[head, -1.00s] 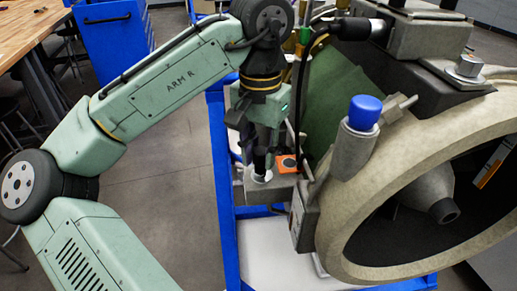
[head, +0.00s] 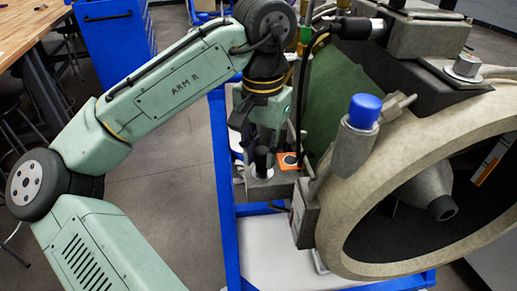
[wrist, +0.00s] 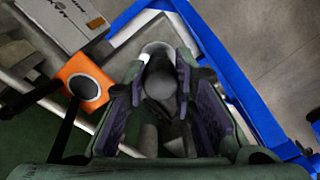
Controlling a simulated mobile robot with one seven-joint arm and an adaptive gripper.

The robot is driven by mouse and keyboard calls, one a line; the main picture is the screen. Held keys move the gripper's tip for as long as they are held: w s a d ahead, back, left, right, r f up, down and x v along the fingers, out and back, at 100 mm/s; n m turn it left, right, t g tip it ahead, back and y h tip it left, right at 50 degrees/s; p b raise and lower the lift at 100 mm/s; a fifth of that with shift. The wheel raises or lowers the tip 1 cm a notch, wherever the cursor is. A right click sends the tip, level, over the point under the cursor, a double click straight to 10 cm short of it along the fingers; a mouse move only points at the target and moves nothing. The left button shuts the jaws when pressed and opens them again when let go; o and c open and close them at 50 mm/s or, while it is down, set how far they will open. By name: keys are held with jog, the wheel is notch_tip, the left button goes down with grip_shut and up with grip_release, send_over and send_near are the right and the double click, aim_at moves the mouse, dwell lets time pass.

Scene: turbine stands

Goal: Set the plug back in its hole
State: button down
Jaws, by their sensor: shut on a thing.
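The plug (head: 261,157) is a dark, upright, round-topped piece. In the wrist view its grey knob (wrist: 161,84) sits between the purple pads of my gripper (wrist: 160,100), which is shut on it. In the head view my gripper (head: 264,142) points down over a grey block beside the turbine. A white ring (head: 260,173) lies right under the plug, and its rim shows just beyond the knob in the wrist view (wrist: 157,47). The hole is hidden by the plug and fingers, so I cannot tell how deep the plug sits.
An orange plate with a dark round opening (head: 290,160) lies just right of the ring, and shows left of my gripper in the wrist view (wrist: 83,88). The turbine casing (head: 345,235) with a blue-capped post (head: 364,111) stands close on the right. A blue stand frame (head: 223,190) runs below.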

jog(key=shift+s+d+f, duration=0.15)
jog(key=shift+d+f, duration=0.05)
jog(key=shift+f, duration=0.3)
jog(key=shift+s+d+f, duration=0.15)
jog(key=shift+d+f, duration=0.05)
jog(key=shift+f, duration=0.3)
jog(key=c, duration=1.3)
grip_release()
jog(key=shift+f, duration=0.1)
jog(key=c, duration=0.4)
jog(key=shift+o, duration=0.8)
jog(key=shift+w, duration=0.1)
jog(key=shift+w+r, duration=0.25)
jog(key=shift+r, duration=0.6)
jog(key=shift+o, duration=0.6)
notch_tip(320, 180, up, 4)
jog(key=shift+w+d+f, duration=0.15)
jog(key=shift+f, duration=0.1)
jog(key=o, duration=0.3)
jog(key=shift+d+r, duration=0.35)
jog(key=shift+r, duration=0.25)
jog(key=shift+a+r, duration=0.25)
jog(key=shift+r, duration=0.35)
jog(key=shift+a, duration=0.1)
